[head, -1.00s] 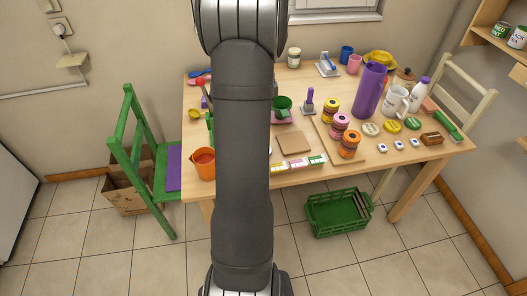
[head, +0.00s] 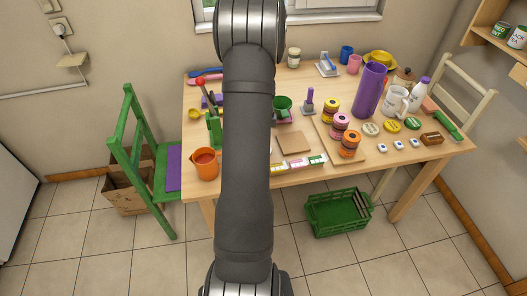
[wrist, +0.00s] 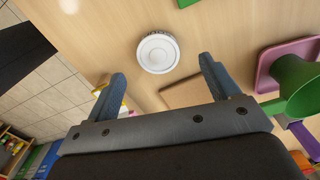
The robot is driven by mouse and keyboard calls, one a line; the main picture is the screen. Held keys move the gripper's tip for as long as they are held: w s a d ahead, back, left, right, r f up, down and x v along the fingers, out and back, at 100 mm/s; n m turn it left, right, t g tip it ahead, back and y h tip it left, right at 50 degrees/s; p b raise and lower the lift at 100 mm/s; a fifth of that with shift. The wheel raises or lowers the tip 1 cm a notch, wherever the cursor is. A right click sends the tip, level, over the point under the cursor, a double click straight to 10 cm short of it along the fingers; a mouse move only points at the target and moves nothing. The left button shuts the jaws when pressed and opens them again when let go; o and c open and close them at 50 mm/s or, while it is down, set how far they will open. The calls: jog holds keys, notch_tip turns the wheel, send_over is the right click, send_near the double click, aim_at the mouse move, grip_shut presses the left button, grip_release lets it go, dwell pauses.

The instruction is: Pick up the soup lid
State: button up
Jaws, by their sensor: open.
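A round white lid (wrist: 158,52) with a ridged edge lies on the table in the wrist view; no lettering is readable on it, so I cannot tell for sure that it is the soup lid. My gripper (wrist: 162,84) is open and empty, its two blue-grey fingers apart. The white lid shows in the gap between the fingers, a little beyond the tips, and nothing touches it. In the head view my arm hides the gripper and most of that spot. Several round labelled lids, including a pale one (head: 371,129) and a yellow one (head: 391,125), lie at the right.
A wooden square (wrist: 190,92) lies close beside the white lid. A green cup (wrist: 294,85) on a purple-pink tray (wrist: 268,66) stands to its right. Small coloured boxes (head: 298,163) line the table's front edge. An orange mug (head: 206,165) stands at the front left.

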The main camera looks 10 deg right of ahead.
notch_tip(320, 180, down, 5)
jog(key=shift+s+f, duration=0.1)
jog(key=shift+s, duration=0.05)
jog(key=c, duration=1.1)
